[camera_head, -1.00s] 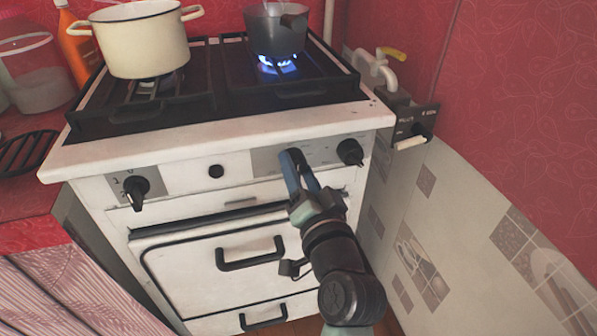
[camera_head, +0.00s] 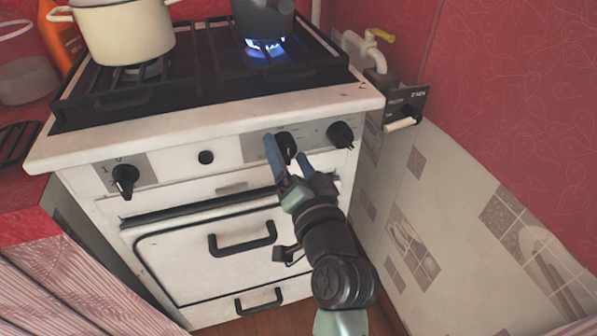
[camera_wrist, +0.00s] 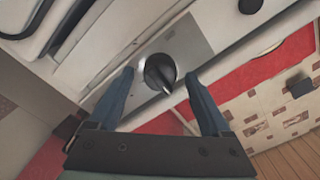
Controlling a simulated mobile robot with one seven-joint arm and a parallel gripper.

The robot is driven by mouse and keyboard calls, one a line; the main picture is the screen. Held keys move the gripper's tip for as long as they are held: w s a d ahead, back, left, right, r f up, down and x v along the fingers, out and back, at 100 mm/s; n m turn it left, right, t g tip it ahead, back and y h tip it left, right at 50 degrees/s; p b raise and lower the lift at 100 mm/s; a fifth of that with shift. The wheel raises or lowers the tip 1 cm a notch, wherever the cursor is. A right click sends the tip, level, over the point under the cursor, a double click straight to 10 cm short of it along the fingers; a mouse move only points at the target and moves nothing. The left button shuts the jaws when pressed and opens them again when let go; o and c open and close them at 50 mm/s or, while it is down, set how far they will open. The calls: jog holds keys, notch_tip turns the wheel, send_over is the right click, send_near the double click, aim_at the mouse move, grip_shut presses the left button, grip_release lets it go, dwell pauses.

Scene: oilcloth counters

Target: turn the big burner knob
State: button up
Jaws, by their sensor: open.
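The white stove front (camera_head: 180,181) has three black knobs: a left knob (camera_head: 125,178), a middle knob (camera_head: 286,144) and a right knob (camera_head: 341,134). I cannot tell from markings which is the big burner's. My gripper (camera_head: 287,153) is open at the middle knob, its blue fingers apart. In the wrist view, a black knob (camera_wrist: 159,72) on a grey plate lies between the two fingertips (camera_wrist: 159,77), with a gap visible on both sides. Its pointer slants down and right in that view. Whether a finger touches it is unclear.
A cream pot (camera_head: 125,35) stands on the left burner and a dark pot (camera_head: 263,18) over a lit blue flame (camera_head: 264,46). The oven handle (camera_head: 243,240) sticks out below. A tiled wall (camera_head: 410,215) closes the right side.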

jog(key=p+v, duration=0.1)
jog(key=v, duration=1.1)
jog(key=shift+s, duration=0.25)
jog(key=shift+d, duration=0.1)
dwell(1.4)
